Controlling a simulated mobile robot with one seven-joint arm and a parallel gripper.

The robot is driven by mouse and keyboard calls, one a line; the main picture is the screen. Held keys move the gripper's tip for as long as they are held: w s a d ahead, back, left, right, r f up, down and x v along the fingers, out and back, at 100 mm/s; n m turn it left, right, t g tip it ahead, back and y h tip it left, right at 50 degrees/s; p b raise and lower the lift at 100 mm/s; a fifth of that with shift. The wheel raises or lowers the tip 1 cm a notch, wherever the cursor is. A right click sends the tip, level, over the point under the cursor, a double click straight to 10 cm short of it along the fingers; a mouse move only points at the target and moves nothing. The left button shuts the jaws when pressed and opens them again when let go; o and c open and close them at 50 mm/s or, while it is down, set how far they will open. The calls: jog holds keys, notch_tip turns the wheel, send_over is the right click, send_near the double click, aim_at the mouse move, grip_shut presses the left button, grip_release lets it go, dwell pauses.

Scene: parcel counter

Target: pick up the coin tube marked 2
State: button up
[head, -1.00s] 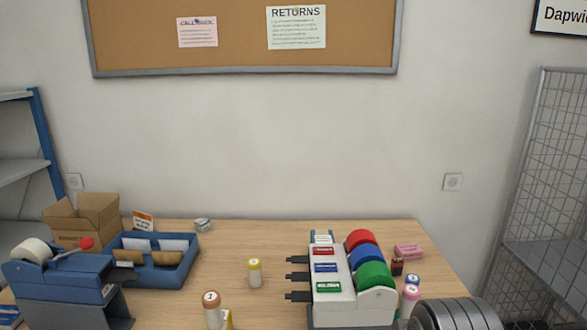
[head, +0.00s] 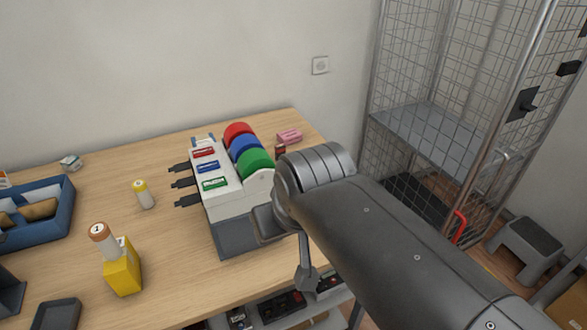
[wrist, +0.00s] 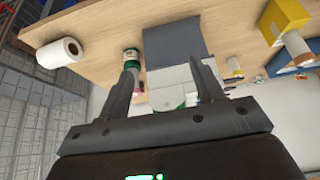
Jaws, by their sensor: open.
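In the head view a coin tube with a brown top (head: 103,238) stands close by a yellow box (head: 123,268), and a tube with a yellow top (head: 143,194) stands alone farther back. Their marks are too small to read surely. In the wrist view a green-topped tube (wrist: 131,56) is just beyond my left finger; the brown (wrist: 297,46) and yellow (wrist: 234,66) tubes are farther right. My gripper (wrist: 161,66) is open and empty, fingers apart, facing the table and dispenser. My arm hides the counter right of the dispenser in the head view.
A dispenser (head: 226,195) with red, blue and green rolls stands mid-counter. A blue tray (head: 50,210) is at left, a pink item (head: 289,136) behind. A white paper roll (wrist: 60,52) shows in the wrist view. A wire cage (head: 430,100) and grey stool (head: 525,250) stand right.

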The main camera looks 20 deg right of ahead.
jog(key=w+d+r, duration=0.4)
jog(key=w, duration=0.5)
jog(key=w+d+r, duration=0.4)
jog(key=w, duration=0.5)
jog(key=w+d+f+n+g, duration=0.1)
jog(key=w+d+f, duration=0.1)
jog(key=w+d, duration=0.55)
jog(key=w+d+f, duration=0.3)
jog(key=w+d, duration=0.1)
jog(key=w, duration=0.2)
jog(key=shift+y, duration=0.3)
jog(key=f, duration=0.6)
jog(key=w+f, duration=0.1)
jog(key=f, duration=1.1)
jog(key=shift+w+a+f, duration=0.15)
jog(key=shift+w+a, duration=0.05)
jog(key=shift+w, duration=0.2)
jog(key=x, duration=0.5)
jog(key=shift+w+d+f, duration=0.1)
jog(key=shift+w+f, duration=0.1)
jog(key=shift+w, duration=0.2)
